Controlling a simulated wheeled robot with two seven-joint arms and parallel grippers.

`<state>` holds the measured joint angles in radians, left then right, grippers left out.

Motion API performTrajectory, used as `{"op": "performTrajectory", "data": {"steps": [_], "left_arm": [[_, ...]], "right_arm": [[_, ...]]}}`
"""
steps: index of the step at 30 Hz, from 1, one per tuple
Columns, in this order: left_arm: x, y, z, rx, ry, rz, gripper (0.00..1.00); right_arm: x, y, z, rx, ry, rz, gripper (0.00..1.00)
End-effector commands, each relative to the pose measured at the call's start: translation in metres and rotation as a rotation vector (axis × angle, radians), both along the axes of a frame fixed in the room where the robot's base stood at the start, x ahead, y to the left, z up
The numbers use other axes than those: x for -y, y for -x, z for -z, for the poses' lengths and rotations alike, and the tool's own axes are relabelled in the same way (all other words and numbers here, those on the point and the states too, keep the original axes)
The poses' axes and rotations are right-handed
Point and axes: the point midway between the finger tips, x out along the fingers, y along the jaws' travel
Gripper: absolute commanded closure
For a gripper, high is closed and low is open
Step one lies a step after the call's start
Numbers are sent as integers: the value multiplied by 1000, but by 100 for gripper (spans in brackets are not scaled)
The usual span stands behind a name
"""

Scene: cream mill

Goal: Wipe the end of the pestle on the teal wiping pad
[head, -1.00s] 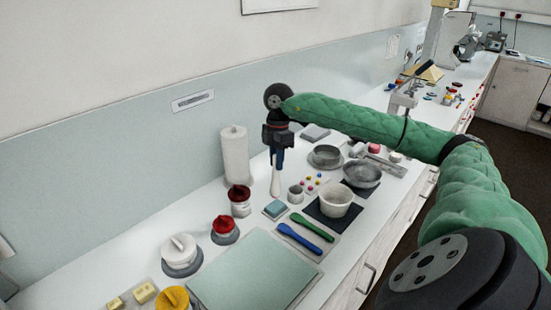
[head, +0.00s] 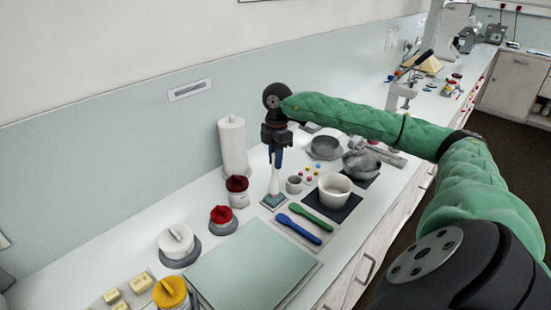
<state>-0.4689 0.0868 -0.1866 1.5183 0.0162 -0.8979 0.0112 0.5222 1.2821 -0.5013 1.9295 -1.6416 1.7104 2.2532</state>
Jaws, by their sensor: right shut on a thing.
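My right gripper (head: 276,155) points down over the counter and is shut on the white pestle (head: 273,183). The pestle hangs upright, its lower end at the teal wiping pad (head: 273,201). The end overlaps the pad in the head view; I cannot tell for certain whether it presses on it. The pad is small and square and lies left of the blue spatula. My left gripper is not in view.
A small grey cup (head: 294,185) stands close right of the pestle. A white bowl (head: 333,190) sits on a dark mat. Blue (head: 299,229) and green (head: 314,218) spatulas lie in front. A paper roll (head: 232,147) and red-topped jars (head: 237,191) stand left.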

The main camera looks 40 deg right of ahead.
Motion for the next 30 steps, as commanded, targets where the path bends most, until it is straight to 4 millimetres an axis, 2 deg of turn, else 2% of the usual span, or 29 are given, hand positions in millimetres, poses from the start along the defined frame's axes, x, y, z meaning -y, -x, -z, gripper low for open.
{"op": "performTrajectory", "data": {"steps": [30], "left_arm": [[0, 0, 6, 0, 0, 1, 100]], "right_arm": [[0, 0, 8, 0, 0, 0, 100]]}}
